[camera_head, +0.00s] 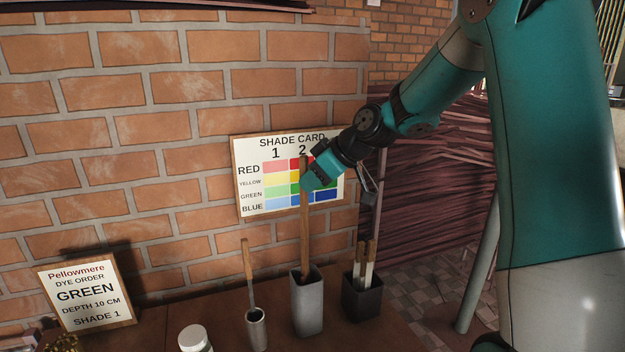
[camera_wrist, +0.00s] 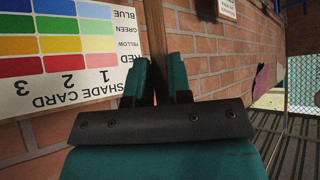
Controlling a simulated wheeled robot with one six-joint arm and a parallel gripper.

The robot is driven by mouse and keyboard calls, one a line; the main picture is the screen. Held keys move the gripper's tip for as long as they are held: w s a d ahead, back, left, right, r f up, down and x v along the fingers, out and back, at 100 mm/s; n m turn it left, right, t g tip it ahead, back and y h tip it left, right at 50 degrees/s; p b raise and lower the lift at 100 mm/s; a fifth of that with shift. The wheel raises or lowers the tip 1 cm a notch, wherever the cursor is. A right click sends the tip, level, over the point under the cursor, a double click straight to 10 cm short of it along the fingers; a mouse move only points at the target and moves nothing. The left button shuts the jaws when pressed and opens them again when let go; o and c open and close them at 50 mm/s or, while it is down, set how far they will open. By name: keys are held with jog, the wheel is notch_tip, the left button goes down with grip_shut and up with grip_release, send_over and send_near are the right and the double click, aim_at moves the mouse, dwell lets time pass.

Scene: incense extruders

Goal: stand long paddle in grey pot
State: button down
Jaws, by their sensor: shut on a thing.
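The long paddle (camera_head: 305,228) is a brown wooden stick standing almost upright. Its lower end goes into the mouth of the tall grey pot (camera_head: 308,310), and how deep it reaches is hidden by the pot wall. My gripper (camera_head: 309,180) is shut on the paddle near its top. In the wrist view, the paddle (camera_wrist: 154,30) runs between the two teal fingers of my gripper (camera_wrist: 160,78). The grey pot is upright on the brown table and does not show in the wrist view.
A dark pot (camera_head: 362,300) with several wooden-handled tools stands right of the grey pot. A small grey cup (camera_head: 257,330) with a thin tool (camera_head: 248,265) and a white jar (camera_head: 195,340) stand left. An order sign (camera_head: 87,293) and shade card (camera_head: 250,190) are by the brick wall.

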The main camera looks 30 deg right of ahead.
jog(key=c, duration=1)
grip_release()
jog(key=b+v, duration=0.1)
jog(key=v, duration=1.6)
jog(key=shift+s+r+b, duration=0.1)
jog(key=shift+r+b, duration=0.1)
jog(key=shift+b, duration=0.2)
jog(key=shift+s, duration=0.1)
